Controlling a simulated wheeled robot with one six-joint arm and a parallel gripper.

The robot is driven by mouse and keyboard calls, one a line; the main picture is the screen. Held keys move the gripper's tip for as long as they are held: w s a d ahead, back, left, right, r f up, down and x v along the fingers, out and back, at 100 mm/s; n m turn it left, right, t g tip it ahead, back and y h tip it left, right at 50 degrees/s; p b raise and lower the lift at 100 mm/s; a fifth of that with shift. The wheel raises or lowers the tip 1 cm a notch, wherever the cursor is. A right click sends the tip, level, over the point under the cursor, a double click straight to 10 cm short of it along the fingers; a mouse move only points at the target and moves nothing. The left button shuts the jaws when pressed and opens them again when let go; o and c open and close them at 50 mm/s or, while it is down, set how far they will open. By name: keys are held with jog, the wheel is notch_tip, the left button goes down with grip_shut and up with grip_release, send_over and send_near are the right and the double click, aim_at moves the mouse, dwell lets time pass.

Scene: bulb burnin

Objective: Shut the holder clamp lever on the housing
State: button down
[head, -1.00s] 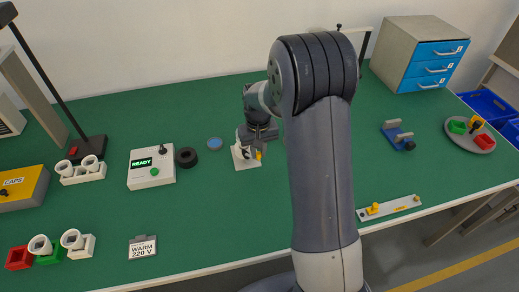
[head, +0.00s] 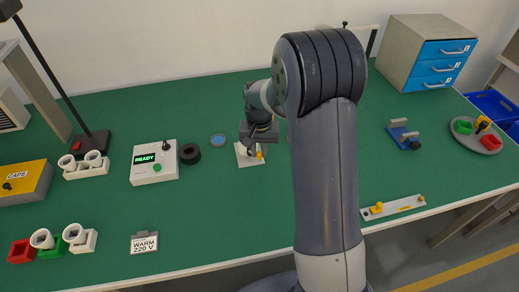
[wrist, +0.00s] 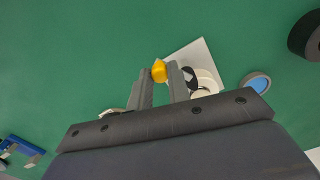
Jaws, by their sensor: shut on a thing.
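The holder housing stands on a white square base plate (head: 243,160) on the green bench, partly hidden by my gripper. Its yellow clamp lever (head: 259,154) shows at the right side of the housing. In the wrist view the yellow lever tip (wrist: 159,70) sits between the two fingertips of my gripper (wrist: 163,75), which are closed on it. The base plate (wrist: 206,54) and a dark and white round part of the housing lie just right of the fingers there. My gripper (head: 257,146) points down over the housing in the head view. The lever's lower part is hidden.
A black ring (head: 189,154) and a blue disc (head: 218,140) lie left of the housing, beside the READY box (head: 154,172). A blue fixture (head: 404,136) and a grey bar with a yellow knob (head: 393,208) lie to the right.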

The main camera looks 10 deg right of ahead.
jog(key=c, duration=1.3)
grip_release()
notch_tip(320, 180, up, 11)
jog(key=shift+f, duration=0.1)
jog(key=shift+f, duration=0.1)
notch_tip(320, 180, down, 11)
jog(key=shift+r, duration=0.15)
jog(key=shift+n, duration=0.3)
